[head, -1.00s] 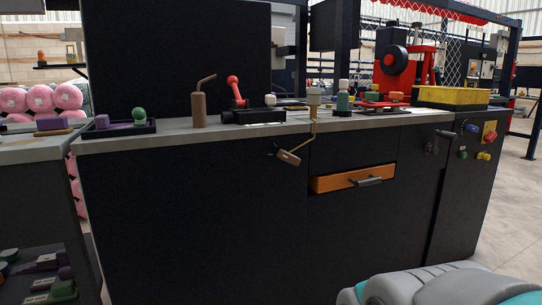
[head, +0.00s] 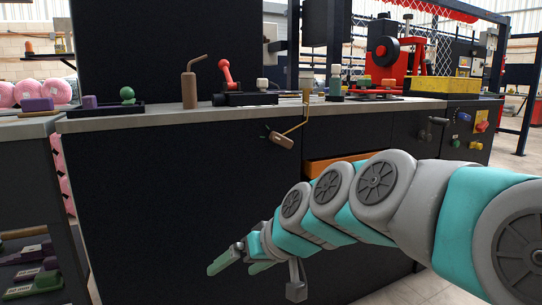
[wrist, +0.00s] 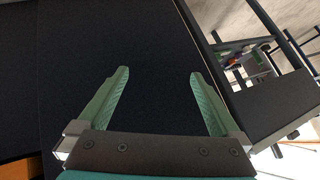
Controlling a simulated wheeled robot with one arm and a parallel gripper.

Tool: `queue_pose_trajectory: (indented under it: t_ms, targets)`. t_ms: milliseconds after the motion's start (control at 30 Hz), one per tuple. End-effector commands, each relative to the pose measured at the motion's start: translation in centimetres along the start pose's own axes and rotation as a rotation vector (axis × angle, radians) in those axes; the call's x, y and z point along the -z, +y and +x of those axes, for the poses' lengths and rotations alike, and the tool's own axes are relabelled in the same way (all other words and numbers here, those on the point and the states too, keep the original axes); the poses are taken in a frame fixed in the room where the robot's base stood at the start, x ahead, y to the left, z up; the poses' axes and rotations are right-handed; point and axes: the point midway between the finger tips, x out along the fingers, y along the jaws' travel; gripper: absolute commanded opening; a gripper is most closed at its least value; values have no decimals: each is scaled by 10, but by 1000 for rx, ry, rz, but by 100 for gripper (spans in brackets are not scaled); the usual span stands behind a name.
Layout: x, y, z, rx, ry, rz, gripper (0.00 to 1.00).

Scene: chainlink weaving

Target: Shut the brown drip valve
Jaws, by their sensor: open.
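The brown drip valve looks to be the brown lever (head: 281,140) on a thin brass pipe (head: 305,108) at the front edge of the workbench. The lever hangs below the worktop, tilted down to the right, with a small dark green part at its left end. My gripper (head: 238,264) is low in front of the bench's black front, below and left of the lever, touching nothing. In the wrist view its two green fingers (wrist: 159,73) are apart with nothing between them. The lever does not show in the wrist view.
An orange drawer (head: 318,165) stands open right of the lever, partly behind my arm. The black front left of the lever is clear.

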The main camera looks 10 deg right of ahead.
Motion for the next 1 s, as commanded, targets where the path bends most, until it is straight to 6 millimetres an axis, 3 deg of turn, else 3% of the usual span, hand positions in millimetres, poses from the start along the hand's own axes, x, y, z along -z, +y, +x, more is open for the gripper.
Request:
queue_pose_trajectory:
  t_ms: [33,100,200,300,400,500,667,1000]
  targets:
    - [45,6,8,46,136,-5,100]
    - [112,20,-3,80,330,2,100]
    - [189,58,-29,83,573,41,100]
    - [239,106,-59,49,757,95,100]
    - [265,146,-81,8,871,141,100]
    - [276,166,-93,-19,925,166,100]
    - [284,173,-94,-28,940,174,100]
    - [316,176,-68,-27,934,171,100]
